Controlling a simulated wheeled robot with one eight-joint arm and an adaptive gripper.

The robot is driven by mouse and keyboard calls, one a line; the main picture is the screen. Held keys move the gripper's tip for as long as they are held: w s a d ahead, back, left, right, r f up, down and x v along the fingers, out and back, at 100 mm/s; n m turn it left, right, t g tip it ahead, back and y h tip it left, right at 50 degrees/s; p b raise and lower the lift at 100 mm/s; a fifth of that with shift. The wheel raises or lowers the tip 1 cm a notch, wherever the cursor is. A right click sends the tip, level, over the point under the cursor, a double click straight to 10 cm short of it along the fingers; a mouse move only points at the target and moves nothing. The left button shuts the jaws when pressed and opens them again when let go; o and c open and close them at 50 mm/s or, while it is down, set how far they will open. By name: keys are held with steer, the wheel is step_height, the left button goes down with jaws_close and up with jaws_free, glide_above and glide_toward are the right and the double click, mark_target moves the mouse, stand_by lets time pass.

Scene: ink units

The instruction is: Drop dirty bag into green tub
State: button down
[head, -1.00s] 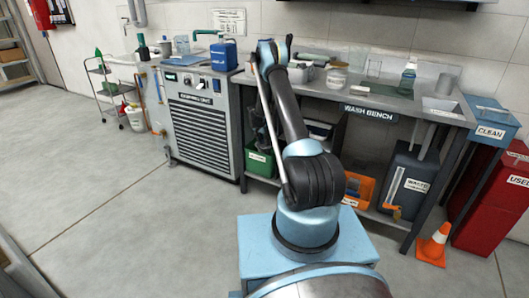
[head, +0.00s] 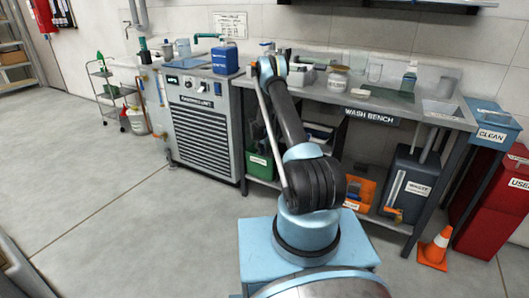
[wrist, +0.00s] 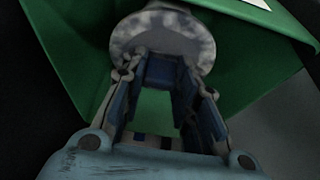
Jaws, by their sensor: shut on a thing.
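The green tub (head: 259,165) stands on the low shelf under the left end of the wash bench. In the wrist view the green tub (wrist: 235,60) fills much of the background, with part of a white label at the top right. My gripper (wrist: 165,70) is shut on a grey, mottled, rounded thing, which I take to be the dirty bag (wrist: 163,36). The bag is at the fingertips, in front of the green tub. I cannot tell whether it touches the tub. In the head view my arm hides the gripper and the bag.
The wash bench (head: 440,114) carries bottles and vessels. Under it are an orange bin (head: 366,190) and a dark waste container (head: 412,180). A grey machine (head: 205,130) stands left of the tub. A traffic cone (head: 436,248) is at the right.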

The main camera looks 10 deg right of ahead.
steer(key=shift+f, duration=0.4)
steer(key=c, duration=1.2)
jaws_free()
steer(key=shift+c, duration=0.2)
steer(key=shift+r, duration=0.55)
steer(key=v, duration=1.2)
